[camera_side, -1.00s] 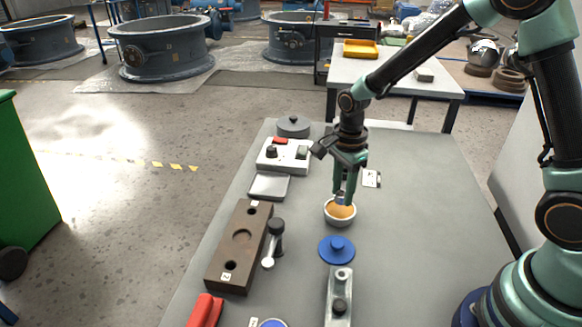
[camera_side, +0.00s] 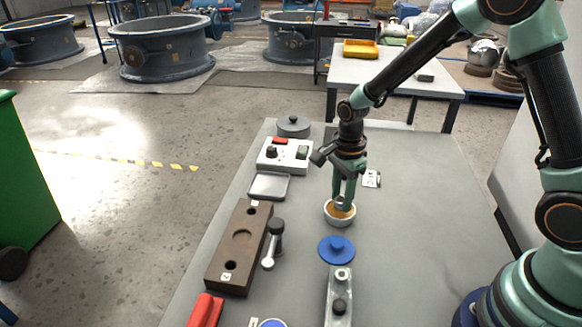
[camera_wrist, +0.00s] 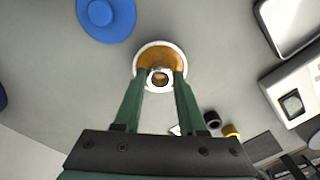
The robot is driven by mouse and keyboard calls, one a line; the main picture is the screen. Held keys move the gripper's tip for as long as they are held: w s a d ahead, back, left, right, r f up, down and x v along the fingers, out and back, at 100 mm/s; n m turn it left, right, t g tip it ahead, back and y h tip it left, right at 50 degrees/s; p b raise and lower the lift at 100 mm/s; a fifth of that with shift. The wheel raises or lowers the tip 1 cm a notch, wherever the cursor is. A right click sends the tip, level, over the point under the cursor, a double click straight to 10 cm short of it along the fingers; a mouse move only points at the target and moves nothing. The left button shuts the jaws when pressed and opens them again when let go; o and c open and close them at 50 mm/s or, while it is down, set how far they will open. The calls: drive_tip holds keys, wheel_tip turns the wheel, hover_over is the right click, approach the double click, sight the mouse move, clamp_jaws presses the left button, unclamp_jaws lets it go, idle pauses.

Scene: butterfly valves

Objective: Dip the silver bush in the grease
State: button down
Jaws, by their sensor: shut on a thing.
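The white bowl of orange-brown grease (camera_side: 340,217) stands on the grey table below my gripper; in the wrist view the grease (camera_wrist: 158,57) fills the bowl. My gripper (camera_side: 343,200) points down over the bowl, with its fingertips at or inside the rim. It is shut on the silver bush (camera_wrist: 159,77), a small ring between the green fingertips in the wrist view. The bush looks low in the bowl, at the grease; how deep it sits I cannot tell. In the side view the bush (camera_side: 339,204) is mostly hidden by the fingers.
A blue lid (camera_side: 337,250) lies just in front of the bowl. A brown block with holes (camera_side: 238,250), a black-knobbed lever (camera_side: 273,245), a shallow tray (camera_side: 269,187) and a switch box (camera_side: 284,155) are to the left. The table right of the bowl is clear.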

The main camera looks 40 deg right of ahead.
drive_tip(key=shift+f, duration=0.6)
idle(1.3)
drive_tip(key=shift+r, duration=0.1)
wheel_tip(320, 180, up, 7)
idle(0.9)
idle(0.4)
drive_tip(key=s+d+r+n, duration=0.2)
drive_tip(key=s+r+n, duration=0.4)
drive_tip(key=n, duration=1.3)
wheel_tip(320, 180, up, 2)
drive_tip(key=shift+s+d+r, duration=0.15)
drive_tip(key=shift+s+d, duration=0.05)
drive_tip(key=shift+s, duration=0.2)
